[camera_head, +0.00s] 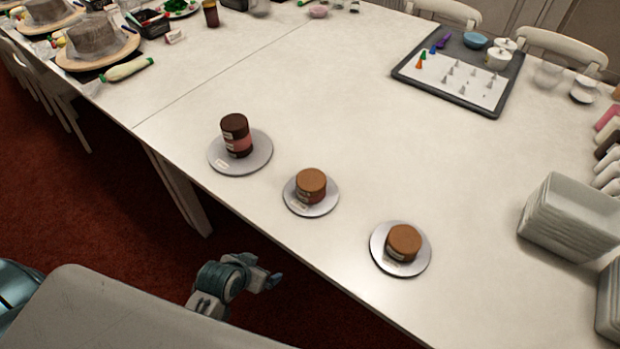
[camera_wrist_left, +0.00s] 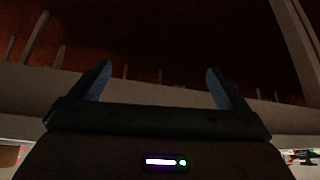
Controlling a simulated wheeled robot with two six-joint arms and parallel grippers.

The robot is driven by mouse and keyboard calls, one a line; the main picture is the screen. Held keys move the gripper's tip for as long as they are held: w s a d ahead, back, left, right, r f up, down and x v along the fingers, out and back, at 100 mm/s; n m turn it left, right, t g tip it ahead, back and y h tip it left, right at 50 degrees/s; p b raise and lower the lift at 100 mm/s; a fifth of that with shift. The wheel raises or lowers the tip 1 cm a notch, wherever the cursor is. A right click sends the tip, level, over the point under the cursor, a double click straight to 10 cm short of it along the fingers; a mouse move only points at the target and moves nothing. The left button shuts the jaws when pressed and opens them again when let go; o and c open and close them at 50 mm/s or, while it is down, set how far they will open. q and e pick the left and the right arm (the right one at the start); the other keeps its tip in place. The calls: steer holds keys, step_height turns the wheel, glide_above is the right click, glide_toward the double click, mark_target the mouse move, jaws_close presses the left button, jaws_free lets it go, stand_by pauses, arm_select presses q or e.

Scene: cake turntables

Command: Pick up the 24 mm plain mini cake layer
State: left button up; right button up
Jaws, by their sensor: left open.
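Three small round turntables stand along the table's near edge in the head view. The right turntable (camera_head: 421,262) holds a single light-brown cake layer (camera_head: 404,241) with a small label. The middle turntable (camera_head: 329,207) holds a light-brown layer (camera_head: 311,182) on a darker reddish one. The left turntable (camera_head: 259,165) holds a taller stack (camera_head: 236,135) of dark and pink layers. Labels are too small to read, so I cannot tell which layer is 24 mm. My left gripper (camera_head: 270,282) is off the table's near edge, left of the right turntable. In the wrist view its fingers (camera_wrist_left: 158,85) are apart and empty.
A stack of pale trays (camera_head: 570,218) stands at the right. A grey tray (camera_head: 403,72) with piping tips lies at the back right. Larger cakes and bowls stand far left. The table's middle is clear. Its near edge (camera_head: 300,258) lies between my left gripper and the turntables.

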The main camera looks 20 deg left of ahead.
arm_select(q)
steer(key=w+d+r+m+t+h, duration=0.1)
steer(key=w+d+r+t, duration=0.1)
steer(key=r, duration=0.4)
steer(key=w+d+r+t, duration=0.1)
steer(key=w+r, duration=0.1)
steer(key=r, duration=0.5)
steer(key=t+h, duration=0.1)
steer(key=t, duration=0.2)
glide_toward(307, 184)
steer(key=f, duration=0.1)
steer(key=p+x, duration=0.1)
steer(key=x, duration=0.3)
steer(key=shift+w, duration=0.25)
steer(key=shift+w+d+f, duration=0.1)
steer(key=shift+w+f, duration=0.05)
steer(key=shift+w, duration=0.05)
steer(key=shift+w+t+p, duration=0.3)
steer(key=shift+w+p, duration=0.05)
steer(key=p+x, duration=0.1)
steer(key=x, duration=0.3)
steer(key=shift+w+d, duration=0.15)
steer(key=shift+w, duration=0.15)
arm_select(e)
steer(key=r, duration=0.1)
steer(key=d+r, duration=0.1)
steer(key=shift+s+r, duration=0.25)
steer(key=shift+r, duration=0.1)
